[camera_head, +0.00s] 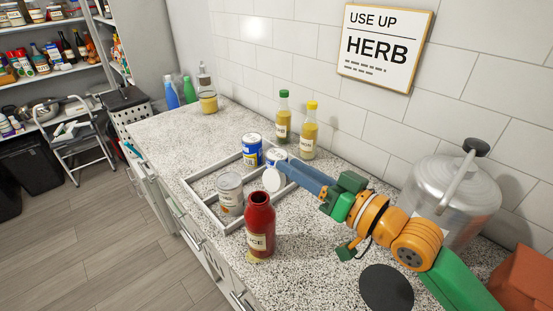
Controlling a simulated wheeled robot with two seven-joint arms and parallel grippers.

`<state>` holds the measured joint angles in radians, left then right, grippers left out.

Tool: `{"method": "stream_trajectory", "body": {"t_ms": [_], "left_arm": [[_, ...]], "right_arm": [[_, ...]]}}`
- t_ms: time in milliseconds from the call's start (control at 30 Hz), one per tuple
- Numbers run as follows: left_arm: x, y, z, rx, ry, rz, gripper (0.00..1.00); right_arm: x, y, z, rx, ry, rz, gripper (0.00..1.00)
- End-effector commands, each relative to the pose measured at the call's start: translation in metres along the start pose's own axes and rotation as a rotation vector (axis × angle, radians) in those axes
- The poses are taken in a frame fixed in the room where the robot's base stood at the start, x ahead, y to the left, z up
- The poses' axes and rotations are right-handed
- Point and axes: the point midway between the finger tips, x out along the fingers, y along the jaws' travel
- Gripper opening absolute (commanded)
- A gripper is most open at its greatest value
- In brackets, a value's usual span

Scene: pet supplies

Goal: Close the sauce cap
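The red sauce bottle (260,226) stands upright near the counter's front edge, in front of the tray. Its dark mouth shows uncovered at the top. A round white piece (273,180) shows in the tray by the blue-and-white cans; I cannot tell whether it is the cap or a can's end. My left gripper is out of view.
A grey tray (196,201) holds a pale can (229,193) and a blue-and-white can (251,150). Two bottles (283,117) (309,131) stand by the wall. A large metal canister (452,190) and a dark disc (386,287) are at right.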

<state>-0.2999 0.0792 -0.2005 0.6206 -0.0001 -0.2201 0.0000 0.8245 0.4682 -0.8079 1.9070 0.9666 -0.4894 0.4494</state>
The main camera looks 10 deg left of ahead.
Motion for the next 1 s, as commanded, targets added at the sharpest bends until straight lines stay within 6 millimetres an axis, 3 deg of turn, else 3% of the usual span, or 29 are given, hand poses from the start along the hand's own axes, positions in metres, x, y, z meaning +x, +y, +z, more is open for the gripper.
{"method": "stream_trajectory", "body": {"t_ms": [67, 233, 433, 600, 867, 1000], "left_arm": [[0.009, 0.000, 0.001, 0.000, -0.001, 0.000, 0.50], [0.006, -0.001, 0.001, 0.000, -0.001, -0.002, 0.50], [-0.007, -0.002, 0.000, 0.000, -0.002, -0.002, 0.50], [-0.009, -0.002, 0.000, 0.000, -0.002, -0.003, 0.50], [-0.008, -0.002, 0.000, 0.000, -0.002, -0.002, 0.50], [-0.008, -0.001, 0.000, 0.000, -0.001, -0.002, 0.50]], "right_arm": [[0.000, 0.004, 0.009, 0.000, 0.000, -0.001, 0.36], [0.007, 0.003, 0.007, 0.003, 0.001, -0.001, 0.36], [0.048, 0.002, 0.005, 0.002, -0.001, -0.001, 0.36], [0.068, 0.003, 0.007, 0.000, 0.000, -0.001, 0.36], [0.071, 0.004, 0.009, 0.000, 0.000, 0.000, 0.36], [0.071, 0.004, 0.008, 0.000, 0.000, 0.000, 0.01]]}}
